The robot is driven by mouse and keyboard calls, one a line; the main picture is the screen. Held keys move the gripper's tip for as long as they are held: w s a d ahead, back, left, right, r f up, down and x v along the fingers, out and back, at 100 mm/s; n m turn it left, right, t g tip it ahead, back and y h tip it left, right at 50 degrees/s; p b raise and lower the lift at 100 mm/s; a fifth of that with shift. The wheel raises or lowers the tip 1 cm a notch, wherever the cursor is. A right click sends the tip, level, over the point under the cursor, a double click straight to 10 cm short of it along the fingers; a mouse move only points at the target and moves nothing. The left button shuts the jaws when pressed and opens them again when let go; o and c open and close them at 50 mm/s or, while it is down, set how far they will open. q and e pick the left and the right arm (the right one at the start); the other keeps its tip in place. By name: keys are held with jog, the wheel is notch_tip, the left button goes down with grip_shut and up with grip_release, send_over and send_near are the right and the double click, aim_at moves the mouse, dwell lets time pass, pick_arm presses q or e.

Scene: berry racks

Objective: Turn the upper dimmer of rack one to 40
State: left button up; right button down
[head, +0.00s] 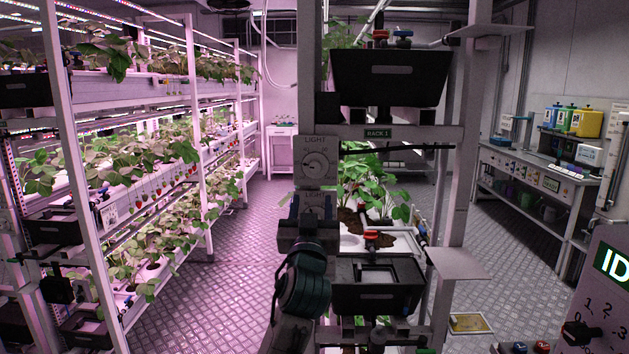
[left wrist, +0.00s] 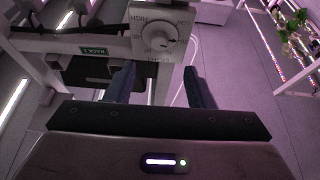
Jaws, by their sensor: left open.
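The upper dimmer (head: 316,164) is a pale round knob on a grey plate marked LIGHT, on the front post of rack one (head: 378,133). Its setting is too small to read. In the left wrist view the dimmer (left wrist: 158,37) shows upside down, beyond my fingertips. A second dimmer (head: 313,211) is below it, partly hidden by my gripper. My left gripper (head: 311,203) is open and empty, in front of the post; in the left wrist view its two dark fingers (left wrist: 159,83) stand apart, not touching the knob. My right gripper is not in view.
A black bin (head: 388,88) and a lower black box (head: 379,302) are on rack one, with strawberry plants (head: 372,190) behind. Grey side shelves (head: 458,263) jut out on the right. Another plant rack (head: 68,160) stands left. The floor between the racks is clear.

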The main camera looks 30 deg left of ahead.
aim_at(315, 170)
pick_arm(q)
jog(key=p+x, duration=0.4)
jog(key=x, duration=0.5)
jog(key=shift+w+a+r, duration=0.15)
jog(key=shift+w, duration=0.05)
jog(key=shift+w+a+r, duration=0.1)
jog(key=shift+w+a, duration=0.15)
jog(key=shift+w, duration=0.15)
jog(key=c, duration=1)
